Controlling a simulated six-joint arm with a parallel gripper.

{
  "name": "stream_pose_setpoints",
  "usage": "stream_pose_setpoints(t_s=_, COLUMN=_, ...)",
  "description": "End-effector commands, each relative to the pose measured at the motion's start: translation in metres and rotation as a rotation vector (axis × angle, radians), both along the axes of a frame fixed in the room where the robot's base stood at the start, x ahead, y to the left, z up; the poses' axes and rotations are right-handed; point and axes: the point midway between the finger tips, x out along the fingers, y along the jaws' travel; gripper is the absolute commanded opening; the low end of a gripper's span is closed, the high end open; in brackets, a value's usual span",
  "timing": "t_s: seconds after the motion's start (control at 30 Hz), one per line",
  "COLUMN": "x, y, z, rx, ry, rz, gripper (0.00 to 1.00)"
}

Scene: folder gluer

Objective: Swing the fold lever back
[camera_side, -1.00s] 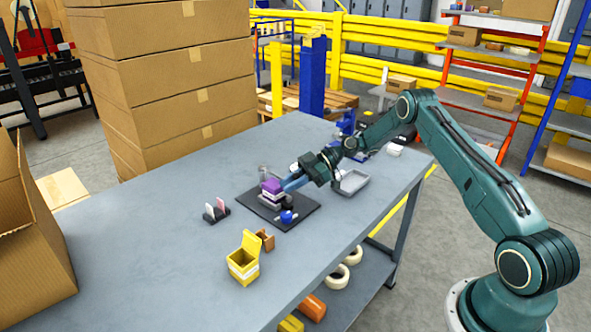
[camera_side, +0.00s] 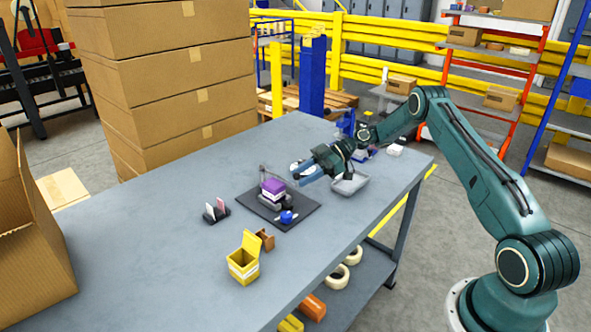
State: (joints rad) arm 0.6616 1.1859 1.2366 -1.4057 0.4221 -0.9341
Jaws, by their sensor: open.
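The folder gluer fixture sits on a dark base plate (camera_side: 297,222) in the middle of the table. A purple and white carton (camera_side: 272,190) sits in it. A thin grey upright part, perhaps the fold lever (camera_side: 263,172), stands behind the carton; its exact angle is too small to tell. A blue knob-like part (camera_side: 287,216) is at the plate's front. My gripper (camera_side: 298,181) is open, above and to the right of the carton, apart from it. Its blue fingers point left and down, and nothing shows between them.
A yellow open box (camera_side: 243,262) and a small brown box (camera_side: 265,239) stand in front of the plate. A dark holder with cards (camera_side: 216,211) is to its left. A grey tray (camera_side: 350,184) lies under my wrist.

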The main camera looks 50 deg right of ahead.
Motion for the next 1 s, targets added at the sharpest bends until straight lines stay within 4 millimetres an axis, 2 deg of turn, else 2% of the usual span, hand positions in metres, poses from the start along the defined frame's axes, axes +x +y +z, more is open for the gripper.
stream_pose_setpoints(t_s=0.23, x=-0.01, y=-0.022, z=0.01, rx=0.0, ry=-0.003, rz=-0.001, gripper=0.41)
stream_pose_setpoints(t_s=0.6, x=-0.011, y=-0.025, z=0.012, rx=-0.001, ry=-0.002, rz=0.0, gripper=0.41)
stream_pose_setpoints(t_s=0.8, x=-0.006, y=-0.026, z=0.018, rx=-0.012, ry=-0.004, rz=-0.012, gripper=0.01)
stream_pose_setpoints(t_s=1.0, x=0.02, y=-0.026, z=0.039, rx=-0.082, ry=-0.004, rz=-0.072, gripper=0.0)
